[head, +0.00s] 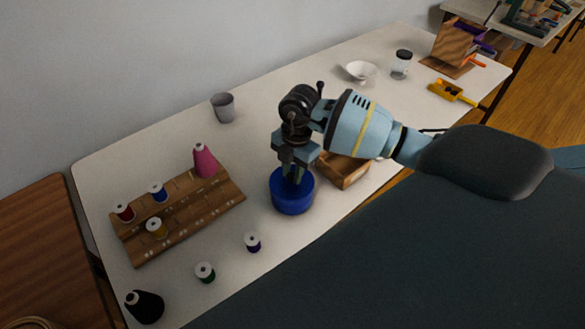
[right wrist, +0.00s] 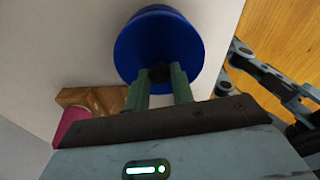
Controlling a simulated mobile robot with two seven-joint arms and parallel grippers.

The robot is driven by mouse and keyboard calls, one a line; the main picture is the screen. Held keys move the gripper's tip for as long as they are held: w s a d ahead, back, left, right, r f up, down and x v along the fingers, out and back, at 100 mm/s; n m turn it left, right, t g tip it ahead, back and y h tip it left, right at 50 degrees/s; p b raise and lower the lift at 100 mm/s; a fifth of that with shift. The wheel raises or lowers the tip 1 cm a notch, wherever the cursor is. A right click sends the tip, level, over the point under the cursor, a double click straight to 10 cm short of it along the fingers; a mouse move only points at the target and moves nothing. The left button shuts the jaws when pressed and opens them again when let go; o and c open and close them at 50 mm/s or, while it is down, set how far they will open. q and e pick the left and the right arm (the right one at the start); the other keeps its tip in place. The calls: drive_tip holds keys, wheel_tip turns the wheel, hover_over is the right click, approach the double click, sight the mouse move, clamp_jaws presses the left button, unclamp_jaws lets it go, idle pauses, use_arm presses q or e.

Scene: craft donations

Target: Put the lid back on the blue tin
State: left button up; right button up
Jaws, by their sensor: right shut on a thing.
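The blue tin (head: 292,196) stands on the white table, with its round blue lid (right wrist: 150,50) at its top. Whether the lid is fully seated or slightly raised, I cannot tell. My right gripper (head: 293,174) points down over the tin. In the right wrist view its fingers (right wrist: 158,80) are shut on the lid's dark knob (right wrist: 159,72). The fingers partly hide the lid. Grey jointed parts at the right of the right wrist view seem to be my left arm; its jaw state is unclear.
A wooden rack (head: 185,222) with thread spools and a pink cone (head: 204,161) stands left of the tin. A wooden box (head: 343,172) is close on its right. Loose spools (head: 252,242) lie in front. A grey cup (head: 223,107) stands behind. Clear table lies between cup and tin.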

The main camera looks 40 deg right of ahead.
use_arm(q)
drive_tip(key=shift+w+r, duration=0.2)
drive_tip(key=shift+r, duration=0.1)
idle(0.4)
drive_tip(key=shift+w+r+p, duration=0.15)
drive_tip(key=shift+r+p, duration=0.05)
drive_tip(key=shift+p, duration=0.15)
use_arm(e)
drive_tip(key=shift+f, duration=0.15)
idle(0.7)
use_arm(q)
drive_tip(key=shift+w+r, duration=0.25)
drive_tip(key=shift+r, duration=0.05)
idle(0.5)
idle(0.3)
use_arm(e)
drive_tip(key=o, duration=1)
drive_tip(key=shift+o, duration=0.5)
drive_tip(key=o, duration=0.4)
